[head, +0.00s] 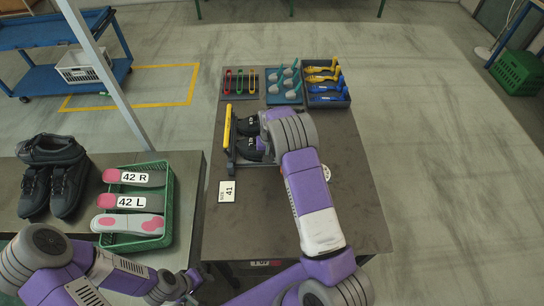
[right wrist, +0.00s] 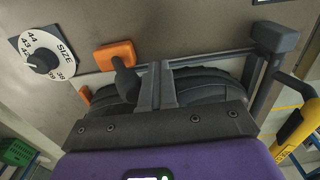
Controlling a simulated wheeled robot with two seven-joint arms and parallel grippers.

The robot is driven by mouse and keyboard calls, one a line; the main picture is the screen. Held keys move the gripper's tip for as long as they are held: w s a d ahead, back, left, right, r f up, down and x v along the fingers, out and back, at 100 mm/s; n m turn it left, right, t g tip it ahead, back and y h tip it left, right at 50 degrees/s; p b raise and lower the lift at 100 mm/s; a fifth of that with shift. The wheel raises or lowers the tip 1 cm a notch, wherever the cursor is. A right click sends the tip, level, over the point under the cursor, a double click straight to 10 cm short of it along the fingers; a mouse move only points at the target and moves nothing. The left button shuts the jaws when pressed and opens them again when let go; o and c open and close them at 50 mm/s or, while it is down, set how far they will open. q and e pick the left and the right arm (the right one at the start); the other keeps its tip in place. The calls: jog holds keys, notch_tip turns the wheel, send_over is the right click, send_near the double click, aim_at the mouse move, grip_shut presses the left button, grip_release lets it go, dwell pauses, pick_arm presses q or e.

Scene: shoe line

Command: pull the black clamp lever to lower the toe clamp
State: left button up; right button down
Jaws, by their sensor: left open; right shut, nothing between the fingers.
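A black lever (right wrist: 123,78) with a rounded grip shows in the right wrist view, beside an orange block (right wrist: 115,55). My right gripper (right wrist: 157,70) is shut and empty just to the right of the lever; I cannot tell whether they touch. Dark shoes (right wrist: 205,85) lie behind the fingers. In the head view the black shoes (head: 249,126) sit in the fixture on the middle table, partly covered by my right wrist, which hides the lever and right fingertips. The toe clamp cannot be made out clearly. My left gripper (head: 187,284) is open and empty at the lower left, away from the fixture.
A size dial (right wrist: 40,57) is left of the lever. A yellow bar (head: 228,127) edges the fixture. Tool trays (head: 283,88) stand behind it, and a card marked 41 (head: 227,191) lies in front. A green crate (head: 169,205) with insoles is on the left table.

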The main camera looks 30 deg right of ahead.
jog(key=shift+s+d+f, duration=0.1)
jog(key=shift+s+d, duration=0.15)
jog(key=shift+d, duration=0.25)
jog(key=shift+s+d+f, duration=0.1)
jog(key=shift+s+d, duration=0.1)
jog(key=shift+d, duration=0.25)
jog(key=shift+s+d+r+b, duration=0.1)
jog(key=shift+s+d, duration=0.3)
jog(key=shift+d, duration=0.35)
jog(key=shift+s+d+f+b, duration=0.1)
jog(key=shift+s+d, duration=0.25)
jog(key=shift+d, duration=0.45)
jog(key=shift+s+d+r+b, duration=0.1)
jog(key=shift+s+d, duration=0.3)
jog(key=shift+d, duration=0.35)
jog(key=shift+w+a, duration=0.1)
jog(key=shift+a, duration=0.05)
jog(key=shift+w+a, duration=0.25)
jog(key=shift+a, duration=0.3)
notch_tip(320, 180, up, 9)
jog(key=p, duration=0.5)
jog(key=shift+p, duration=0.35)
